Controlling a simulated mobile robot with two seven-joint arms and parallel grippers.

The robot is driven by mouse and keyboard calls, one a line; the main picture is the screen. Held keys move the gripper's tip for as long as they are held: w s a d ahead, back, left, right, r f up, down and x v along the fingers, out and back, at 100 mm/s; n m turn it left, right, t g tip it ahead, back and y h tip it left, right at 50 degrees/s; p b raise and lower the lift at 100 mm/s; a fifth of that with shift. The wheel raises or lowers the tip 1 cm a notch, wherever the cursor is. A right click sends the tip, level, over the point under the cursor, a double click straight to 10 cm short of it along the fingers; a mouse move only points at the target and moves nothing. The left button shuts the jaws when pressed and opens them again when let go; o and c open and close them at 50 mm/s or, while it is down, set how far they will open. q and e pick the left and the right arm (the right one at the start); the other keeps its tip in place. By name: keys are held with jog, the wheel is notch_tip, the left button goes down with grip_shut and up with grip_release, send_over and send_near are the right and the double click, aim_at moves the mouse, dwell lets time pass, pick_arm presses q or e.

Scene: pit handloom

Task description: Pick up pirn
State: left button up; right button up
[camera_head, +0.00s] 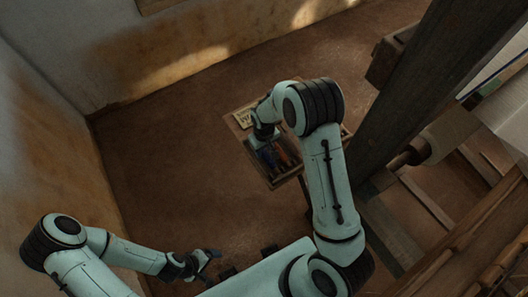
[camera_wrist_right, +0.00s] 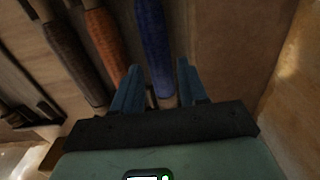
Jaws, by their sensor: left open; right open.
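A blue pirn (camera_wrist_right: 153,45) lies in a wooden tray, its narrow end between the fingers of my right gripper (camera_wrist_right: 158,68). The gripper is open, with one finger on each side of the pirn. An orange-brown pirn (camera_wrist_right: 104,40) and a dark brown pirn (camera_wrist_right: 66,50) lie beside it to the left. In the head view my right arm reaches over the tray (camera_head: 285,182) and hides part of it; the blue pirn (camera_head: 267,157) and an orange one (camera_head: 281,155) show there. My left gripper (camera_head: 212,262) is open and empty, well away at the lower left.
A pale lettered card (camera_head: 244,117) is at the tray's far left. A thick dark loom post (camera_head: 410,90) and a roller (camera_head: 430,143) stand right of my right arm. The earthen floor (camera_head: 160,170) left of the tray is clear up to the wall.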

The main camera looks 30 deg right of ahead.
jog(key=shift+f, duration=0.85)
grip_shut()
jog(key=shift+r, duration=0.1)
